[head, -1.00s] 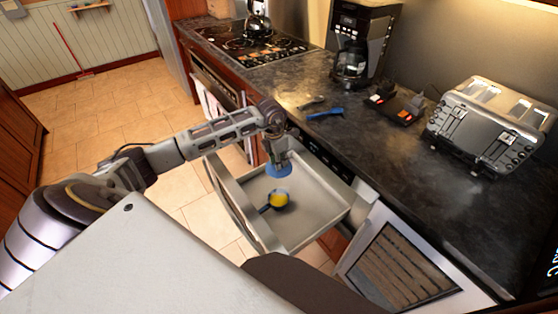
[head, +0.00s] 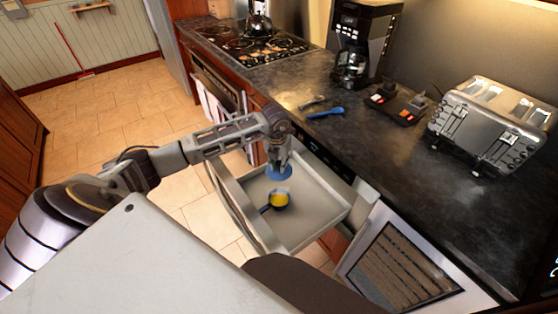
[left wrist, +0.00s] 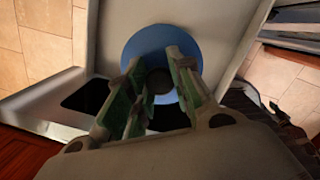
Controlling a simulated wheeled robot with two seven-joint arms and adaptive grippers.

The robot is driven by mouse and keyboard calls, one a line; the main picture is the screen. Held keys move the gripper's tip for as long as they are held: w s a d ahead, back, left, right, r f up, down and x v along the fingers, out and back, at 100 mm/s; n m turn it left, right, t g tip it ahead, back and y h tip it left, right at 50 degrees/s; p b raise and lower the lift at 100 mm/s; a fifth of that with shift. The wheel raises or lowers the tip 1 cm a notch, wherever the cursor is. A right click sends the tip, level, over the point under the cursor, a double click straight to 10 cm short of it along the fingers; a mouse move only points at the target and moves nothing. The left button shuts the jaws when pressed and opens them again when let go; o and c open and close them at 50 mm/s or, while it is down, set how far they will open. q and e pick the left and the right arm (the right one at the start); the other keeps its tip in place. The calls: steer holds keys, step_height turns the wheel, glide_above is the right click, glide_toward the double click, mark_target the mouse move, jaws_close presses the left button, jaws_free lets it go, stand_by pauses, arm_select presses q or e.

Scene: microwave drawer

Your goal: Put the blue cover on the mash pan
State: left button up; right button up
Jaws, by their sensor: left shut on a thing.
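The mash pan (head: 280,199) is a small dark pan with yellow contents, sitting in the open drawer with its handle toward the lower left. My left gripper (head: 279,163) points down over the drawer and is shut on the blue cover (head: 278,174), a round disc. The cover is held just behind the pan in the head view, and appears to be above the drawer floor. In the left wrist view the blue cover (left wrist: 137,44) shows beyond the fingers (left wrist: 160,85), with its dark knob between them. The pan is not visible there. My right gripper is not in view.
The open drawer (head: 315,225) has raised walls around the pan. The counter above holds a blue utensil (head: 326,113), a dark device (head: 397,103), a toaster (head: 490,125) and a coffee maker (head: 362,45). A glass-fronted door (head: 405,270) stands right of the drawer.

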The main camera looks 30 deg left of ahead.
mark_target(279, 173)
arm_select(q)
step_height(279, 173, down, 6)
steer(key=shift+b, duration=0.95)
step_height(279, 173, down, 6)
steer(key=b, duration=0.2)
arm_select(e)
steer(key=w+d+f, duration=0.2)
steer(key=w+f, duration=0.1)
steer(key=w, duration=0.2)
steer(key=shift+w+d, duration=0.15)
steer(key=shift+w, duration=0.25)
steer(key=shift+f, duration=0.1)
arm_select(q)
steer(key=shift+f+b, duration=0.3)
steer(key=shift+b, duration=0.05)
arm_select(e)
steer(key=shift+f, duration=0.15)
